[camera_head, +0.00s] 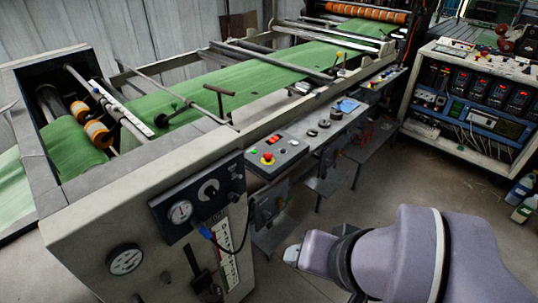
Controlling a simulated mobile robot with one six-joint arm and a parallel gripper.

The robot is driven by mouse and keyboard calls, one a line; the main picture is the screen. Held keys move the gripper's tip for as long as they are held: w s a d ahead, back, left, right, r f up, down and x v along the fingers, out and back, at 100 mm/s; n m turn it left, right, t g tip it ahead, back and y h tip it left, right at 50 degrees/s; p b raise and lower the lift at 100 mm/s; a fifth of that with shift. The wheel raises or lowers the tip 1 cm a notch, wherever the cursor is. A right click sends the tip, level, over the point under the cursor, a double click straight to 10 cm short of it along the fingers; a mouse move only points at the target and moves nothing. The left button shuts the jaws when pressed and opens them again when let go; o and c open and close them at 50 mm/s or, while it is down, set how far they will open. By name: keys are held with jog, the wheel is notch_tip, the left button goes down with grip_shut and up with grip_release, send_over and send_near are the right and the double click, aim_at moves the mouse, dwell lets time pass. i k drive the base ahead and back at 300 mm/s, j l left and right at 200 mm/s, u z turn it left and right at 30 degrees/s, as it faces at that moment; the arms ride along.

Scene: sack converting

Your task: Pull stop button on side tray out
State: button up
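A red stop button (268,157) on a yellow base sits on the grey side tray (290,152) along the near side of the machine. It stands near the tray's left end. I cannot tell from here whether it is pressed in or out. A red switch and a small green button are beside it. My arm reaches in from the lower right. Its end, with my gripper (292,255), is below and a little right of the button, well apart from it. The fingers are too small and hidden to tell if they are open.
The machine carries green sheet over rollers. A panel with gauges (198,197) and a blue cable is left of the tray. An electrical cabinet (470,95) stands right. Floor between is clear.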

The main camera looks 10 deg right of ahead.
aim_at(267, 156)
jog(key=i+z, duration=0.2)
jog(key=i, duration=0.25)
jog(key=i+j+z, duration=0.2)
jog(key=i, duration=0.25)
